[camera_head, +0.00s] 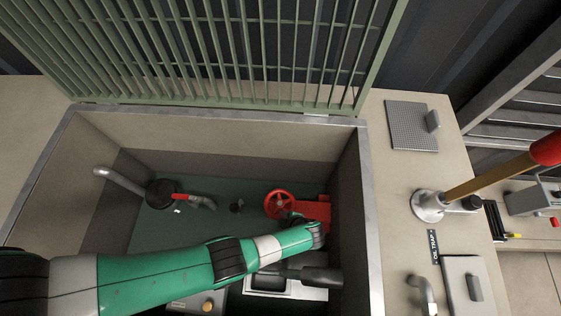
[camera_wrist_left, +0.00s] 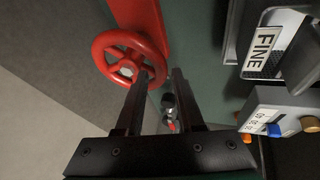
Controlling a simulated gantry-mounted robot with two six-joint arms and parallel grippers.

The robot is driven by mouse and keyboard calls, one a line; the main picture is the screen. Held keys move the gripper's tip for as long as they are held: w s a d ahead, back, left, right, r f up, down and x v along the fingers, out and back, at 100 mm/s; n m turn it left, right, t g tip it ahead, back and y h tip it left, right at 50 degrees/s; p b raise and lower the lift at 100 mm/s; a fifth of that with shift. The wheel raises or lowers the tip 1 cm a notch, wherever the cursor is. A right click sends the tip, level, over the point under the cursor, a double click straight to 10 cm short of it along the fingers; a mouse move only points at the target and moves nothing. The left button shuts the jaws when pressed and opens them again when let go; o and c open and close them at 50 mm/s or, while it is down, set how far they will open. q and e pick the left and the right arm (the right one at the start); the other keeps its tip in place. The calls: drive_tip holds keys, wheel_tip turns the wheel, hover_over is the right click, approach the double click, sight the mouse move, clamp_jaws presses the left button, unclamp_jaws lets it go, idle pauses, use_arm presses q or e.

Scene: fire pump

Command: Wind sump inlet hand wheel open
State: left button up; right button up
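The red hand wheel (camera_head: 278,205) sits on the sump floor beside a red valve body (camera_head: 316,211). It also shows with its spokes and pale hub in the left wrist view (camera_wrist_left: 126,70). My left arm reaches in from the left, and its small dark gripper (camera_head: 290,217) is by the wheel's lower right side, partly hidden. In the left wrist view my left gripper (camera_wrist_left: 161,73) has its fingers apart with nothing clearly held between them. The left finger overlaps the wheel's lower right rim in the picture; I cannot tell whether they touch. My right gripper is not in view.
The sump's metal rim (camera_head: 371,230) and walls surround the work area. A raised green grate (camera_head: 230,60) stands behind. A bin marked FINE (camera_wrist_left: 266,52) and a box with a blue knob (camera_wrist_left: 272,130) are to the right. A grey pipe (camera_head: 120,180) is at left.

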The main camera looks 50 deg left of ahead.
use_arm(q)
drive_tip(key=p+v, duration=0.4)
drive_tip(key=v, duration=0.5)
drive_tip(key=shift+o, duration=0.3)
